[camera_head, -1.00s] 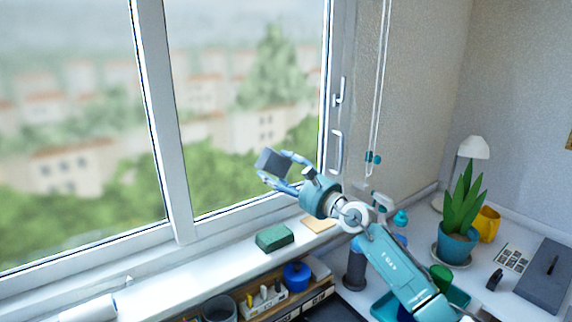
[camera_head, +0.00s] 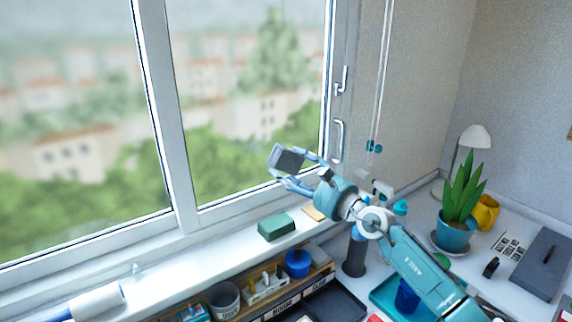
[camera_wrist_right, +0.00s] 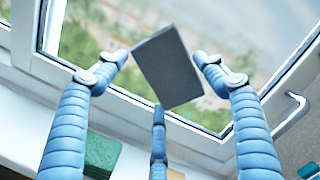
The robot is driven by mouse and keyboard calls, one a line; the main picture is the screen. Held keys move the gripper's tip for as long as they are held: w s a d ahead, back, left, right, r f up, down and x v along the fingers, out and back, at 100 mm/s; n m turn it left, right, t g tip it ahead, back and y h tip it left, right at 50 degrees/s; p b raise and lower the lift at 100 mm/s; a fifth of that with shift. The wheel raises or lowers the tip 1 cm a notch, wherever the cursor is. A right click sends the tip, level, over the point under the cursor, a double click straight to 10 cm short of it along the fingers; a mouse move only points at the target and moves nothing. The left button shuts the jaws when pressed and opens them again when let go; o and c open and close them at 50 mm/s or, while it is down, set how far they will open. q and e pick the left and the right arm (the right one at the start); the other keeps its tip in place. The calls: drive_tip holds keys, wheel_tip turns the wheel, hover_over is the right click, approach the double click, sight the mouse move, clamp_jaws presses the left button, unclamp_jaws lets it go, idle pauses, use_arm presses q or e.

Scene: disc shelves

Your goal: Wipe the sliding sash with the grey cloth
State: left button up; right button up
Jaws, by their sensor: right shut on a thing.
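The grey cloth (camera_head: 287,158) is a dark grey folded block at the fingertips of my right gripper (camera_head: 291,169). My right gripper is shut on it and holds it up in front of the right-hand window pane. In the right wrist view the cloth (camera_wrist_right: 167,66) sits between the blue fingers, with the window glass behind it. The sliding sash (camera_head: 175,150) is a white-framed window; its glass shows blurred trees and houses. I cannot tell whether the cloth touches the glass.
A green block (camera_head: 276,227) and a tan pad (camera_head: 313,213) lie on the white sill below my right gripper. A potted plant (camera_head: 456,236) and a lamp (camera_head: 474,137) stand on the desk at right. White handles (camera_head: 338,141) project from the window frame.

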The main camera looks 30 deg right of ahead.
drive_tip(key=shift+s, duration=0.3)
drive_tip(key=shift+v, duration=1.45)
drive_tip(key=shift+a+r, duration=0.15)
drive_tip(key=shift+a, duration=0.05)
